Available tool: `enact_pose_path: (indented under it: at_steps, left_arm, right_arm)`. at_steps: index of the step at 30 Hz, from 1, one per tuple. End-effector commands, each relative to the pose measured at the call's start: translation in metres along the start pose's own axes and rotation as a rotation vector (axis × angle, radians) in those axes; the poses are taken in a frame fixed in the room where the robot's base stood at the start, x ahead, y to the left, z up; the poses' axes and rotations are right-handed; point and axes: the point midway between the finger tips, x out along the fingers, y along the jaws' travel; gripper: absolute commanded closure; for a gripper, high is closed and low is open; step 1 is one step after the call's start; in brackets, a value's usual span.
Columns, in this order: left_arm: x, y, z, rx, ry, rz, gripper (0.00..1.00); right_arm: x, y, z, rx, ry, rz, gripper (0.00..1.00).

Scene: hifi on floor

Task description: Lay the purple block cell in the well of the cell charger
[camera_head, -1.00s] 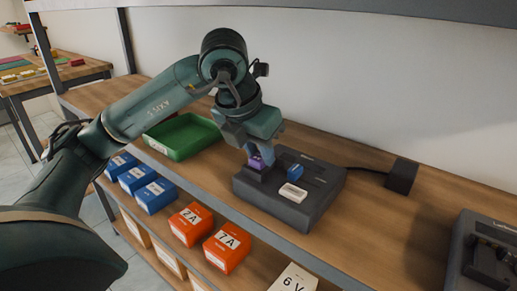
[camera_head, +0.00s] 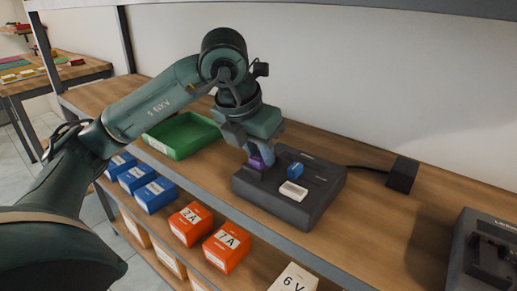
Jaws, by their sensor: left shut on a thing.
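The cell charger (camera_head: 313,208) is a dark grey box on the wooden bench. A blue block (camera_head: 295,170) and a white block (camera_head: 293,191) sit on its top. My left gripper (camera_head: 258,158) points down over the charger's left part and is shut on the purple block cell (camera_head: 256,163). The purple cell is at the charger's top left; the fingers partly hide it. I cannot tell whether it is seated in a well or just above it. My right gripper is not in view.
A green tray (camera_head: 205,140) stands left of the charger. A black power adapter (camera_head: 402,175) with a cable stands to the right, and another dark device (camera_head: 485,255) at the far right. Blue boxes (camera_head: 155,196) and orange boxes (camera_head: 227,248) line the lower shelf front.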

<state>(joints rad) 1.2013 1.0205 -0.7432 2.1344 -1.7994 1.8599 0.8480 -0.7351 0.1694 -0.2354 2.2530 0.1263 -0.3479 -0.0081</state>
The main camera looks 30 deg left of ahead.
Motion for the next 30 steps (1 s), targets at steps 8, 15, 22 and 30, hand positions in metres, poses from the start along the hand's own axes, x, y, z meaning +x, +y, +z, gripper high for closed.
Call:
enact_pose_path:
  at_steps: [8,15,22,30]
  left_arm:
    - [0.000,0.000,0.000,0.000,-0.001,0.000,0.65]
    - [0.000,0.000,0.000,0.000,-0.001,0.000,0.50]
    - [-0.001,0.000,0.001,0.000,0.000,0.000,0.50]
    - [-0.015,0.000,0.006,0.000,-0.001,0.000,0.50]
  right_arm:
    - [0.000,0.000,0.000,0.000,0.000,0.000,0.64]
    - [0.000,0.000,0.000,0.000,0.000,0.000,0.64]
    - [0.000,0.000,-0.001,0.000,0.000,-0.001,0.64]
    - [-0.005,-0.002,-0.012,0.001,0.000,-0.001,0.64]
